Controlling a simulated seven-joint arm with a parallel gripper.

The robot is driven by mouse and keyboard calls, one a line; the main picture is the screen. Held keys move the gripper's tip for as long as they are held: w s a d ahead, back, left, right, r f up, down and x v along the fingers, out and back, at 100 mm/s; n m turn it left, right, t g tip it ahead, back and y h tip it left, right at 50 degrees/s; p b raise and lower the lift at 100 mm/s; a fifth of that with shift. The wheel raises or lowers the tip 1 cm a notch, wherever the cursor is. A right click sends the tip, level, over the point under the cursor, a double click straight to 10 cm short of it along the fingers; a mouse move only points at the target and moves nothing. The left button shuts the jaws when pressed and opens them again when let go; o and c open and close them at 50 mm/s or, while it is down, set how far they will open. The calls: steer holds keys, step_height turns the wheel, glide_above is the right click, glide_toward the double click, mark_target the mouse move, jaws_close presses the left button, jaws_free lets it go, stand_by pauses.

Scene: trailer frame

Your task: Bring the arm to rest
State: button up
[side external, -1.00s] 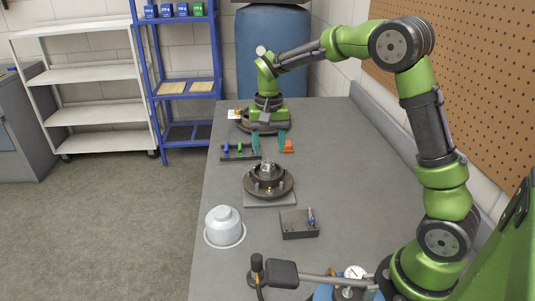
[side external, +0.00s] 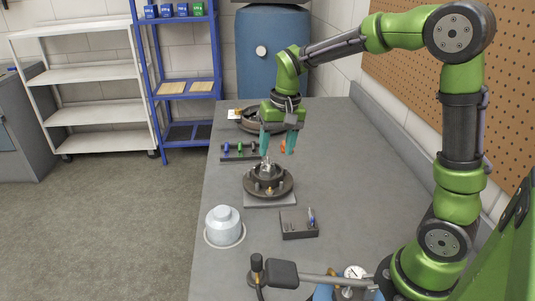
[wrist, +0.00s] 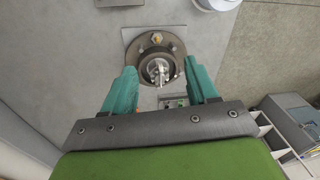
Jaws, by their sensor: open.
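My gripper (side external: 278,142) has teal fingers spread apart with nothing between them. In the side external view it hangs fingers-down above the grey bench (side external: 335,170), behind the round hub (side external: 268,184) on its square plate. In the wrist view the gripper (wrist: 160,90) shows both fingers wide apart, with the hub (wrist: 147,62) beyond them. The hub is dark metal with studs around its flange and a bright metal part upright at its centre. The fingers appear clear of the hub.
A rack with coloured pieces (side external: 236,154) and an orange piece (side external: 283,146) lie behind the hub. A pale cap (side external: 224,226), a small dark block (side external: 298,224) and a torque-wrench-like tool (side external: 310,278) stand in front. A pegboard wall (side external: 500,110) borders the right side.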

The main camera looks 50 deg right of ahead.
steer(key=s+a+r+n+t, duration=0.1)
steer(key=s+a+r+t, duration=0.2)
steer(key=s, duration=0.5)
steer(key=s+a+r+n+t+y, duration=0.1)
steer(key=s+a+r+n+t, duration=0.1)
steer(key=s, duration=0.6)
steer(key=shift+a+r+t, duration=0.4)
steer(key=shift+a+r, duration=0.3)
steer(key=shift+r, duration=0.05)
